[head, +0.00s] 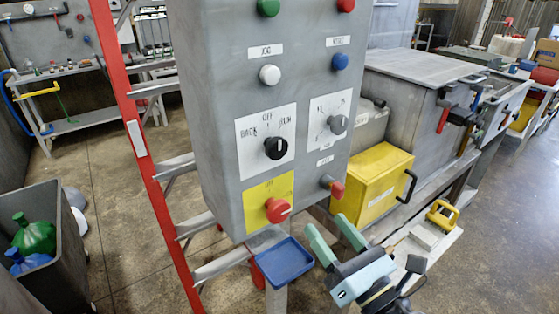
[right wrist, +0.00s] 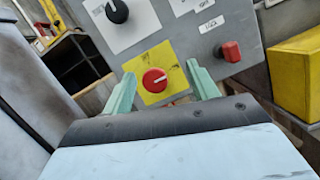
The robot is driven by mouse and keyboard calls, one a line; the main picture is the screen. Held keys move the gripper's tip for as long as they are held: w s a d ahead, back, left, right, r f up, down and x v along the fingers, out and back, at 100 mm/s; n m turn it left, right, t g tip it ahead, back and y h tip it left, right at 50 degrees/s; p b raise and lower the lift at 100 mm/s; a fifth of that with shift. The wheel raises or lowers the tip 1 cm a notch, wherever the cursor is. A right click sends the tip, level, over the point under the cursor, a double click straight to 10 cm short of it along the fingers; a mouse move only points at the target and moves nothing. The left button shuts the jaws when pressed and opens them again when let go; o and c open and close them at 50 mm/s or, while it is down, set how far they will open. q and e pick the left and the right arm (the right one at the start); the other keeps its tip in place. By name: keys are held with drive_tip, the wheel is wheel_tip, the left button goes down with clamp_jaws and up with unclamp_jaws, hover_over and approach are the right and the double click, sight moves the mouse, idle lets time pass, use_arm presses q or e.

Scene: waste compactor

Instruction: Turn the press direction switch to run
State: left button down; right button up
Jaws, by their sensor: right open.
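A black rotary switch (head: 276,148) sits on a white plate marked BACK, OFF and RUN on the front of a grey control box (head: 215,120). Its pointer looks to be near the upright OFF mark, though it is small. The switch also shows at the top left of the right wrist view (right wrist: 118,11). My right gripper (head: 326,224) is open and empty, below and to the right of the switch, apart from the panel. In the right wrist view its fingers (right wrist: 161,70) frame the red knob (right wrist: 154,80) on a yellow plate. My left gripper is out of view.
Other controls are close by: a grey selector (head: 337,124), a red knob (head: 277,210) and a red-ended control (head: 333,187). A red ladder (head: 150,170) stands left of the box. A blue tray (head: 285,262) is below it, and a yellow box (head: 370,185) is at right.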

sight(280, 152)
drive_tip(key=s+a+r+n+y, duration=0.2)
drive_tip(key=s+r+n, duration=0.15)
drive_tip(key=r, duration=0.35)
use_arm(q)
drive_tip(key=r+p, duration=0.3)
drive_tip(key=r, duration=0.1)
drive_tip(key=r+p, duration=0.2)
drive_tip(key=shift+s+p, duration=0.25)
drive_tip(key=shift+p, duration=0.1)
use_arm(e)
drive_tip(key=shift+n, duration=0.25)
drive_tip(key=x, duration=1.3)
drive_tip(key=shift+w+d, duration=0.15)
drive_tip(key=shift+d, duration=0.05)
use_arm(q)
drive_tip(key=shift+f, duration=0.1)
use_arm(e)
drive_tip(key=c, duration=1)
